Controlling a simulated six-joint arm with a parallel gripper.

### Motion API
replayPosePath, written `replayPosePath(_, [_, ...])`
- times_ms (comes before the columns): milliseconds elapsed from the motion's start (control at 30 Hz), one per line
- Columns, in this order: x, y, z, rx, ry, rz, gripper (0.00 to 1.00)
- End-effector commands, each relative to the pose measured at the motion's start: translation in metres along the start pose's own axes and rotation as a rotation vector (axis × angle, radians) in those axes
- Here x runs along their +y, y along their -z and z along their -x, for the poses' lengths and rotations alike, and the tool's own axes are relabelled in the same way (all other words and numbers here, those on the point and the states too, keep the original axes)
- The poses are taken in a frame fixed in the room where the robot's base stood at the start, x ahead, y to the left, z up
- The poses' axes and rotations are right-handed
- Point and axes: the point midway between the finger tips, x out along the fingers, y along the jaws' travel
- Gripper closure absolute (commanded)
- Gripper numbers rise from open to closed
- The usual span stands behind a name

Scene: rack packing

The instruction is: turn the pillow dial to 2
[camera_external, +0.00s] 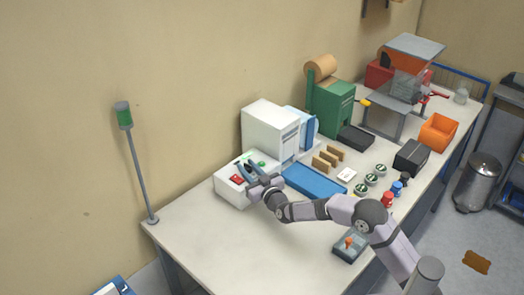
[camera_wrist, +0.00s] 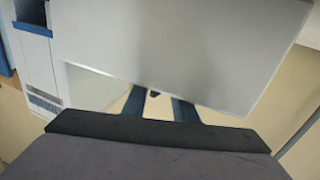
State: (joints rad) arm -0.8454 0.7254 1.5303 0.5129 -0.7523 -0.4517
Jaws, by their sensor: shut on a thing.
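A low white control box (camera_external: 229,191) with a red display (camera_external: 237,179) and a green button (camera_external: 261,163) stands on the bench near the wall. My gripper (camera_external: 246,172) is at the top of this box, with its blue-grey fingers reaching over it. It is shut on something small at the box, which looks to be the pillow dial. The dial and its number marks are hidden by the fingers. In the wrist view the two blue fingers (camera_wrist: 160,103) run under the edge of a large plain grey surface (camera_wrist: 180,45), which covers their tips.
A tall white cabinet (camera_external: 268,133) stands just behind the control box; it also shows in the wrist view (camera_wrist: 35,65). A blue tray (camera_external: 314,181) lies to the right. A pole with a green lamp (camera_external: 124,116) stands at the left corner. The bench's left front is clear.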

Motion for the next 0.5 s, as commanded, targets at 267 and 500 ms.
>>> replayPosePath(267, [-0.0008,-0.0002,0.0,-0.004,-0.041,0.003,0.97])
replayPosePath(500, [-0.0002,-0.0004,0.0,-0.003,-0.046,0.003,0.97])
